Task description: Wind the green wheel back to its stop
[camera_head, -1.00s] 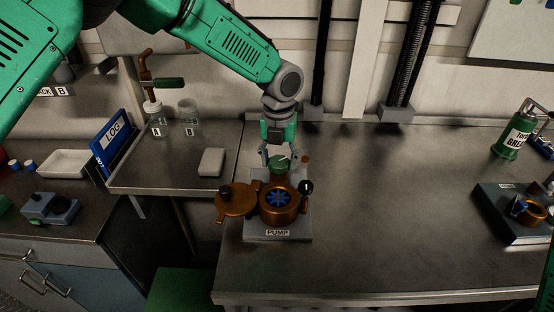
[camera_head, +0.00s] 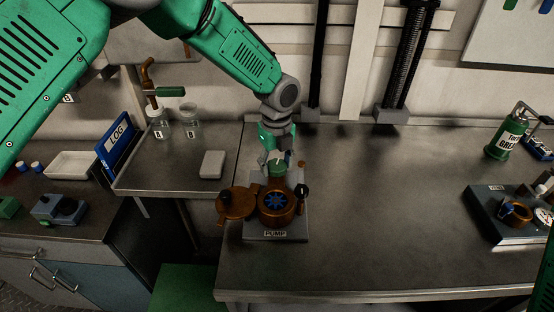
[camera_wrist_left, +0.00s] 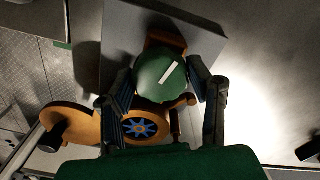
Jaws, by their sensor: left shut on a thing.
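The green wheel (camera_head: 277,168) sits on top of the back of the brass pump (camera_head: 276,203), which stands on a grey base labelled PUMP. In the left wrist view the green wheel (camera_wrist_left: 161,74) is round with a white mark pointing up and to the right. My left gripper (camera_head: 278,160) comes down from above and is shut on the wheel, one finger on each side of it. The left wrist view also shows the fingers (camera_wrist_left: 162,88). The pump's round lid (camera_head: 237,203) is swung out to the left, so the blue rotor (camera_head: 276,201) shows. My right gripper is not in view.
A white block (camera_head: 212,164) lies on the bench left of the pump. Jars (camera_head: 160,128) and a blue LOG binder (camera_head: 117,145) stand further left. A green canister (camera_head: 506,137) and a grey unit (camera_head: 500,222) are at the right. The bench between is clear.

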